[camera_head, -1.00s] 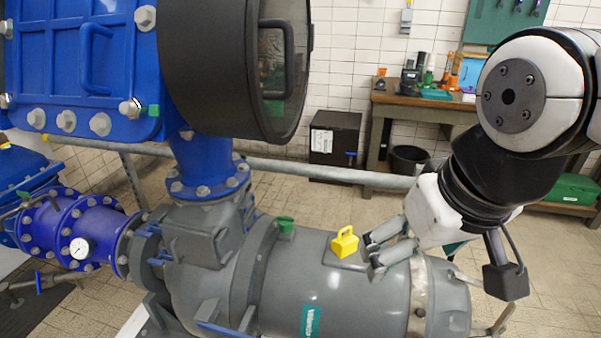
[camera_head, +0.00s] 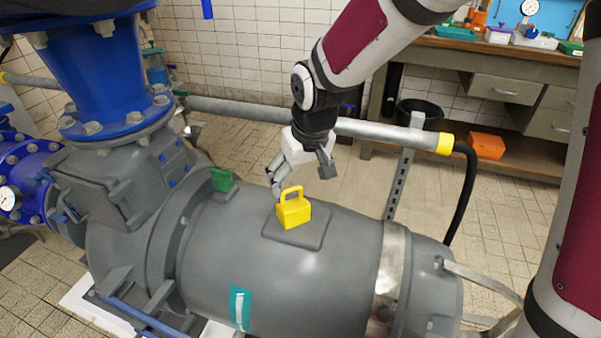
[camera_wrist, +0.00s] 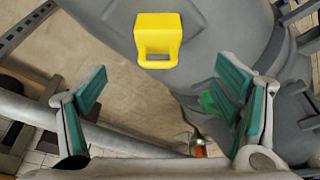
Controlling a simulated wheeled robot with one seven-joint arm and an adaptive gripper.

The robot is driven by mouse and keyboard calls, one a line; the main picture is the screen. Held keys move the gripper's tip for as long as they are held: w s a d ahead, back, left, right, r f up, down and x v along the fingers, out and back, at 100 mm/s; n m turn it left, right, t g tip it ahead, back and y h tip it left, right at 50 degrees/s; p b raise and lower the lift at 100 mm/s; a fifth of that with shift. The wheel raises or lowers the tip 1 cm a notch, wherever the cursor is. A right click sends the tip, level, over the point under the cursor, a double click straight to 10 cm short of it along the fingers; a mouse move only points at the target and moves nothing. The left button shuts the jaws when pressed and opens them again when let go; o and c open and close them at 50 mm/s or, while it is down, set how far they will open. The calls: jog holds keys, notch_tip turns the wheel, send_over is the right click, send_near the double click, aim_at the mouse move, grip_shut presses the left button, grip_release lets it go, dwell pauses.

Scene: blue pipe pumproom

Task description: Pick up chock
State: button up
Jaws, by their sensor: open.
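The chock is a small yellow block with a loop handle (camera_head: 293,212). It sits on a flat raised pad on top of the grey pump body (camera_head: 300,275), handle upward. My gripper (camera_head: 277,180) is just behind the chock and slightly to its left in the head view; whether they touch is unclear there. In the wrist view my gripper (camera_wrist: 163,86) has its two green-padded fingers spread wide with nothing between them. The chock (camera_wrist: 158,36) shows there beyond the fingertips at the top centre, its handle loop toward the gripper.
A green cap (camera_head: 222,180) stands on the pump left of the chock. A grey horizontal pipe (camera_head: 380,130) with a yellow end runs behind the pump. A blue flanged pipe (camera_head: 105,65) rises at the left. A workbench (camera_head: 480,60) stands at the back right.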

aim_at(294, 204)
jog(key=b+x, duration=0.4)
jog(key=x, duration=1)
jog(key=shift+w+f+b, duration=0.15)
jog(key=shift+w+b, duration=0.05)
jog(key=shift+b, duration=0.1)
jog(key=shift+c, duration=0.3)
jog(key=c, duration=1.7)
